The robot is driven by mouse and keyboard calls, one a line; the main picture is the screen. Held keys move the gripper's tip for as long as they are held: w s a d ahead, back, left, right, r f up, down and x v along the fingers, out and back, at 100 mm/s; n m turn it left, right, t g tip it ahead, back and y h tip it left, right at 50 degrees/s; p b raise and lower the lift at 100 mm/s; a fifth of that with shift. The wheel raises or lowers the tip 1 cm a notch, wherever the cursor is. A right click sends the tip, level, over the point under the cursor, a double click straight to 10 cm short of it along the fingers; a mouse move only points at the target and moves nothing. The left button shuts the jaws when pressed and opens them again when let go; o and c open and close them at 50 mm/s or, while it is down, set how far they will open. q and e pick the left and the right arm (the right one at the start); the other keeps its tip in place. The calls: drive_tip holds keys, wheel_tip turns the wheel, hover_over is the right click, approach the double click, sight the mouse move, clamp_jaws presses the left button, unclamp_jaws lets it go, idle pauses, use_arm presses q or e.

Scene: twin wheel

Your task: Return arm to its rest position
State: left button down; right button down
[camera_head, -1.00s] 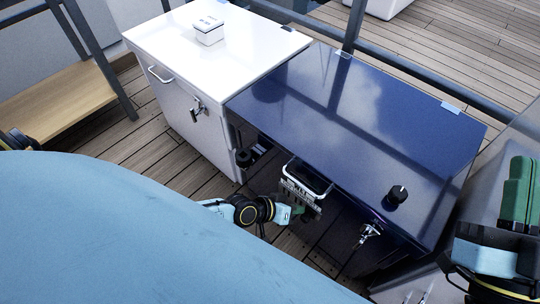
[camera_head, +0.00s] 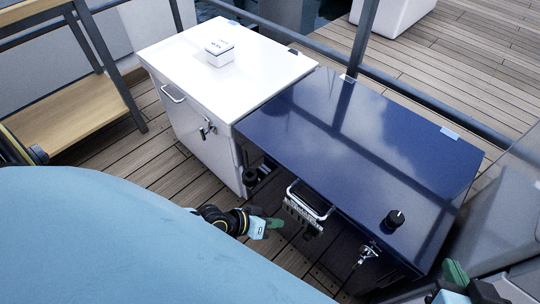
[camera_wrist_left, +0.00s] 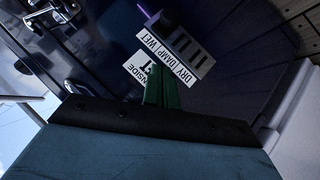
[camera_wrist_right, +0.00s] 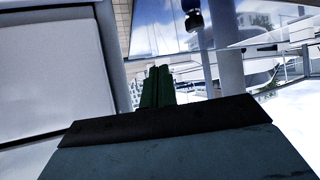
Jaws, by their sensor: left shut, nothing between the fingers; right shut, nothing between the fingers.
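My left gripper (camera_head: 274,223) has green fingers and is just left of the metal handle (camera_head: 308,203) on the front of the dark blue cabinet (camera_head: 400,140). Its fingers are together and empty in the left wrist view (camera_wrist_left: 162,88), where they point toward a plate reading DRY, DAMP, WET (camera_wrist_left: 176,58). My right gripper (camera_head: 455,273) is at the lower right edge of the head view, beside a grey surface. Its green fingers are together and empty in the right wrist view (camera_wrist_right: 158,88).
A white cabinet (camera_head: 190,140) with a small white box (camera_head: 219,53) on top stands left of the blue one. A black knob (camera_head: 394,219) and a metal latch (camera_head: 367,253) are on the blue cabinet. A wooden bench (camera_head: 70,110) is at the left; plank floor lies between.

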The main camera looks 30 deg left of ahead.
use_arm(q)
drive_tip(key=shift+s+a+r, duration=0.35)
drive_tip(key=shift+s+r, duration=0.05)
drive_tip(key=shift+s, duration=0.05)
use_arm(e)
drive_tip(key=shift+s+d+f+g, duration=0.2)
drive_tip(key=shift+s+f+g, duration=0.2)
drive_tip(key=shift+s+f, duration=0.05)
drive_tip(key=shift+s+d+f+g, duration=0.2)
drive_tip(key=shift+s+f+g, duration=0.2)
